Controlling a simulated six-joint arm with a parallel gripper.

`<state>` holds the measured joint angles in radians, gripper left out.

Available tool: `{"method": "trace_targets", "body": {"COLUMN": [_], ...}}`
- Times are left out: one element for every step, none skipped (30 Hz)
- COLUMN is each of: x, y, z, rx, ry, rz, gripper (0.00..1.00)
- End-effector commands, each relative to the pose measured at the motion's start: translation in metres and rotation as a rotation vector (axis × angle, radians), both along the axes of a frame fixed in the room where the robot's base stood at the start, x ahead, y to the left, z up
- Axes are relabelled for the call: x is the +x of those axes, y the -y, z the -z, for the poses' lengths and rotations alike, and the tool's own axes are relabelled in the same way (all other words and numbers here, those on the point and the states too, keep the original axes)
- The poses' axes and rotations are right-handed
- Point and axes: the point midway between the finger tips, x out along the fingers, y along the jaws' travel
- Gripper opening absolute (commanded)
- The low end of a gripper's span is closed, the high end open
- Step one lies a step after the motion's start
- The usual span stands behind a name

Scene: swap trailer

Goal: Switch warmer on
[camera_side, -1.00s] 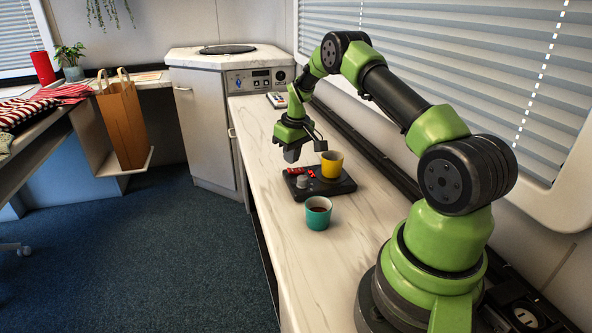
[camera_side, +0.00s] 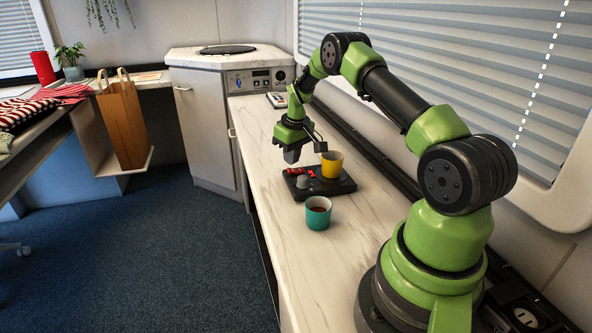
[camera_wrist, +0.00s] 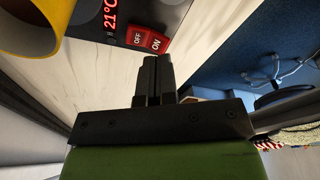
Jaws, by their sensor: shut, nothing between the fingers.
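The warmer (camera_side: 337,187) is a flat black unit on the counter, with a grey knob, a lit red display and a red rocker switch at its far left end. In the wrist view, the switch (camera_wrist: 147,39) is marked OFF and ON; I cannot tell which half is pressed. Its display (camera_wrist: 110,17) reads 21°C. A yellow mug (camera_side: 332,164) stands on the warmer; part of it shows in the wrist view (camera_wrist: 28,28). My gripper (camera_side: 291,156) is shut and empty, above the switch end of the warmer. In the wrist view its fingertips (camera_wrist: 156,62) point towards the ON half, apparently apart from it.
A teal mug (camera_side: 318,213) with dark liquid stands in front of the warmer. A small device (camera_side: 277,99) lies at the counter's far end. The counter (camera_side: 262,157) is clear left of the warmer. A window with blinds (camera_side: 440,60) is on the right.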

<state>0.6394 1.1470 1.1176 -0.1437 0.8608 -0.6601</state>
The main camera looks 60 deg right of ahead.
Motion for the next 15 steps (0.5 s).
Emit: {"method": "trace_targets", "body": {"x": [0.0000,0.0000,0.0000,0.0001,0.0001,0.0001,0.0001,0.0001,0.0001,0.0001,0.0001,0.0002,0.0001,0.0002,0.0002], "y": [0.0000,0.0000,0.0000,0.0000,0.0000,0.0000,0.0000,0.0000,0.0000,0.0001,0.0001,0.0001,0.0001,0.0002,0.0001], "z": [0.0010,0.0014,0.0021,0.0026,0.0030,0.0037,0.0041,0.0046,0.0052,0.0056,0.0062,0.0066,0.0072,0.0076,0.0081], "rx": [0.000,0.000,0.000,0.000,0.000,0.000,0.000,0.000,0.000,0.000,0.000,0.000,0.000,0.000,0.000], "ry": [0.000,0.000,0.000,0.000,0.000,0.000,0.000,0.000,0.000,0.000,0.000,0.000,0.000,0.000,0.001], "rz": [0.000,0.000,0.000,0.000,0.000,0.000,0.000,0.000,0.000,0.000,0.000,0.000,0.000,0.000,0.000], "gripper": [0.00,0.00,0.00,0.00,0.00,0.00,0.00,0.00,0.00,0.00,0.00,0.00,0.00,0.00,0.00]}}
